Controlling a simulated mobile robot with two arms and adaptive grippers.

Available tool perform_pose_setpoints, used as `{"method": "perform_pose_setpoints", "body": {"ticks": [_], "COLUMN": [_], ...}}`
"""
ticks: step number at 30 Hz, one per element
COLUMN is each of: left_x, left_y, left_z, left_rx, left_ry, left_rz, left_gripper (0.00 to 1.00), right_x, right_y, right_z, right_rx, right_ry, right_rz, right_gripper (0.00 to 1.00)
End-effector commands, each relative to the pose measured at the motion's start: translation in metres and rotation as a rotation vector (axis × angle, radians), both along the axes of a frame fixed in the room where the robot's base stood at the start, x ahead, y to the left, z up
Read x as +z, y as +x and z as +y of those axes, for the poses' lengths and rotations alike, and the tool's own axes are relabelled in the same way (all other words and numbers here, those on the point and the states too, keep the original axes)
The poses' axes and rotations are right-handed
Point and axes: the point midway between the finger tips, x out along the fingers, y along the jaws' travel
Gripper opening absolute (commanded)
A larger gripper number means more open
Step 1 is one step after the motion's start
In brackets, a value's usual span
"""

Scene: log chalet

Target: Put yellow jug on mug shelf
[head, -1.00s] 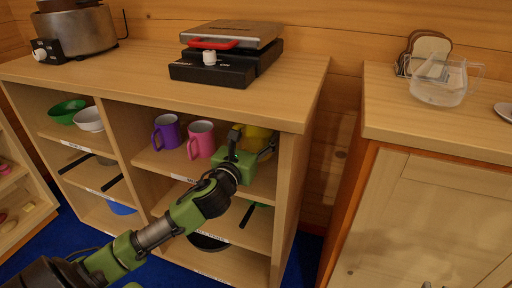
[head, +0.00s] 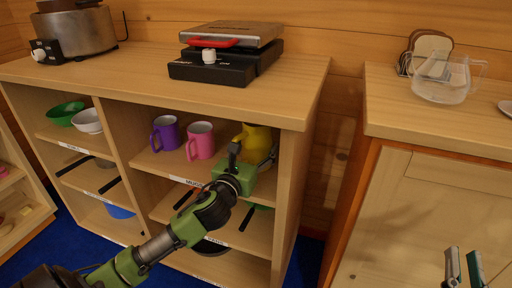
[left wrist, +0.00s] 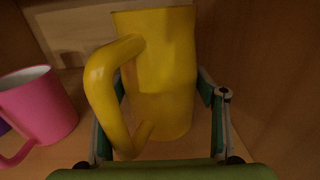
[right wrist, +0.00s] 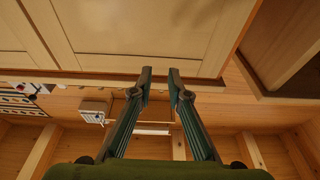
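The yellow jug (head: 257,138) stands upright on the mug shelf (head: 176,165), at the right end of the compartment. In the left wrist view the jug (left wrist: 165,80) fills the middle, its handle towards the camera and to the left. My left gripper (head: 238,165) is in front of the jug. Its fingers (left wrist: 162,115) are spread on either side of the jug's body, and I see no clear grip on it. Their tips are partly hidden. My right gripper (right wrist: 160,85) is empty, its fingers apart; it also shows at the lower right of the head view (head: 463,268).
A pink mug (head: 200,140) and a purple mug (head: 166,133) stand left of the jug. The cabinet side wall (head: 294,175) is close on its right. A waffle iron (head: 228,52) sits on the top. A second cabinet (head: 425,215) stands at the right.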

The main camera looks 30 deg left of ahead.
Motion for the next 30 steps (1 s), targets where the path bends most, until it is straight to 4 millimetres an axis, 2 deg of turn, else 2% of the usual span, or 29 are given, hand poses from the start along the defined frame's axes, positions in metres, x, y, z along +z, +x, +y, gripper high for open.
{"method": "perform_pose_setpoints", "body": {"ticks": [14,20,30], "left_x": [0.002,0.002,0.001], "left_y": [-0.002,-0.027,-0.085], "left_z": [0.0,-0.006,-0.018], "left_rx": [0.0,-0.001,-0.001], "left_ry": [0.001,0.001,-0.002], "left_rz": [0.002,0.004,0.004], "left_gripper": [0.79,0.79,0.79], "right_x": [-0.001,-0.025,-0.07], "right_y": [0.001,0.004,0.003], "right_z": [0.0,-0.002,-0.008], "right_rx": [-0.001,-0.006,-0.019], "right_ry": [-0.002,-0.033,-0.086], "right_rz": [0.01,0.124,0.327], "right_gripper": [0.16,0.16,0.16]}}
